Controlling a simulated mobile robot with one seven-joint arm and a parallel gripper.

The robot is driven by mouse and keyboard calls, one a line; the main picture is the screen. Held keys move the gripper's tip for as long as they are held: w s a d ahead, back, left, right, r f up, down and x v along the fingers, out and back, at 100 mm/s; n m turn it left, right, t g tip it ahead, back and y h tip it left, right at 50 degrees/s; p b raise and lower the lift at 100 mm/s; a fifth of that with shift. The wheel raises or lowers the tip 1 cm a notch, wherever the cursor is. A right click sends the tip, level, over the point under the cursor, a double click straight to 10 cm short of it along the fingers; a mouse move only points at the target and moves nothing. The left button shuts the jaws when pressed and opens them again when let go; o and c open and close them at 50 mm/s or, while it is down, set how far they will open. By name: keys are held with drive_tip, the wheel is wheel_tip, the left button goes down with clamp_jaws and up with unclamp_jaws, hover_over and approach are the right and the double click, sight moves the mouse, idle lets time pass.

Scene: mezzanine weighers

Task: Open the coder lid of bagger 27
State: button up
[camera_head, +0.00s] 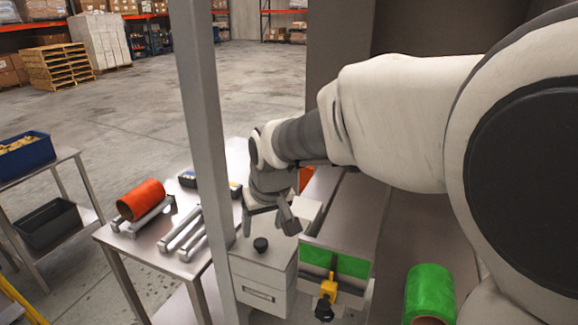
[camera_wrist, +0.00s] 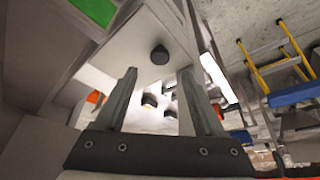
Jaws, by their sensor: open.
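The coder is a pale grey box (camera_head: 262,272) below my arm in the head view, with a small label on its front too small to read. Its lid (camera_head: 243,250) appears down, with a black round knob (camera_head: 260,244) on top. The knob also shows in the wrist view (camera_wrist: 159,54), beyond the fingertips and roughly centred between them. My gripper (camera_head: 268,224) is open and empty, above the box and apart from the knob; its two fingers also show in the wrist view (camera_wrist: 158,72). I cannot read any bagger number.
A thin grey post (camera_head: 205,130) stands just left of my gripper. Right of the coder are a green panel (camera_head: 335,262), a yellow-and-black part (camera_head: 327,295) and a green roll (camera_head: 430,292). A steel table (camera_head: 150,245) at left holds an orange roll (camera_head: 141,200) and metal bars.

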sight(261, 242)
drive_tip(key=x, duration=0.6)
drive_tip(key=shift+w+f, duration=0.2)
drive_tip(key=shift+f, duration=0.2)
clamp_jaws()
idle(1.0)
